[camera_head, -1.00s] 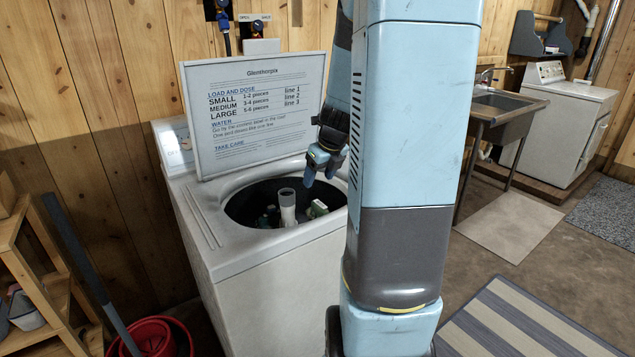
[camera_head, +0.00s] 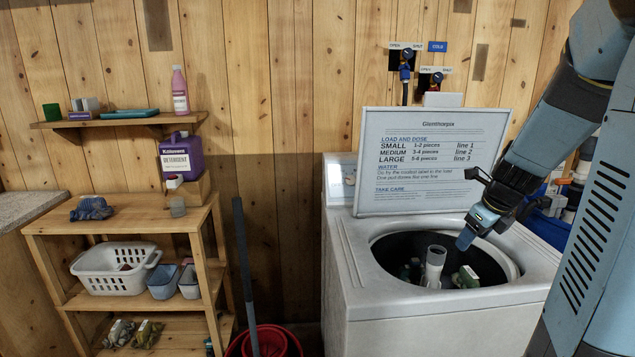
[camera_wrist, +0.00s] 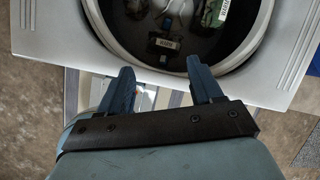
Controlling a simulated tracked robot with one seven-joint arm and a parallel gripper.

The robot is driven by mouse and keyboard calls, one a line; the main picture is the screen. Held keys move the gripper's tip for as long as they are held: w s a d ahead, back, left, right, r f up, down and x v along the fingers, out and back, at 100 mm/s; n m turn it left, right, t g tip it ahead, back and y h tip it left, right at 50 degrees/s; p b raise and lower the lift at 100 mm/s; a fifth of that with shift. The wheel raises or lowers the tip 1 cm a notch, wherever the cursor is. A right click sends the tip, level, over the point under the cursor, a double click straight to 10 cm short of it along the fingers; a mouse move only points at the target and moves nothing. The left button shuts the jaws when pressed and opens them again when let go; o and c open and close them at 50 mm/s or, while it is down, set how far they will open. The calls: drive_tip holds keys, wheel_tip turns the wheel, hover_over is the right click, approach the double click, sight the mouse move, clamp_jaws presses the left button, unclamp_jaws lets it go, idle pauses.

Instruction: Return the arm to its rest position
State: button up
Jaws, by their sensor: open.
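My gripper (camera_head: 465,241) hangs over the open tub of the top-loading washing machine (camera_head: 352,285), at the end of my blue arm on the right of the head view. In the wrist view my gripper (camera_wrist: 160,85) shows two blue fingers spread apart with nothing between them. The washer lid (camera_head: 432,190) stands raised and bears printed load, water and care instructions.
At left, a wooden shelf unit (camera_head: 128,228) holds a white basket (camera_head: 112,272), small bins and a purple detergent jug (camera_head: 183,157). A red bucket (camera_head: 272,343) with a leaning pole (camera_head: 245,270) stands between shelf and washer. Water valves (camera_head: 405,65) are on the wall behind the lid.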

drive_tip(key=s+a+r+n, duration=0.5)
drive_tip(key=s+a+n, duration=0.2)
drive_tip(key=n, duration=0.8)
drive_tip(key=s+a+r+n+t, duration=0.1)
drive_tip(key=s+a+r+n, duration=0.5)
drive_tip(key=s+n, duration=0.6)
drive_tip(key=a+n, duration=0.2)
drive_tip(key=n, duration=0.1)
drive_tip(key=shift+a+r+n, duration=0.15)
drive_tip(key=shift+a+n, duration=0.1)
drive_tip(key=shift+n, duration=0.05)
drive_tip(key=shift+c, duration=0.5)
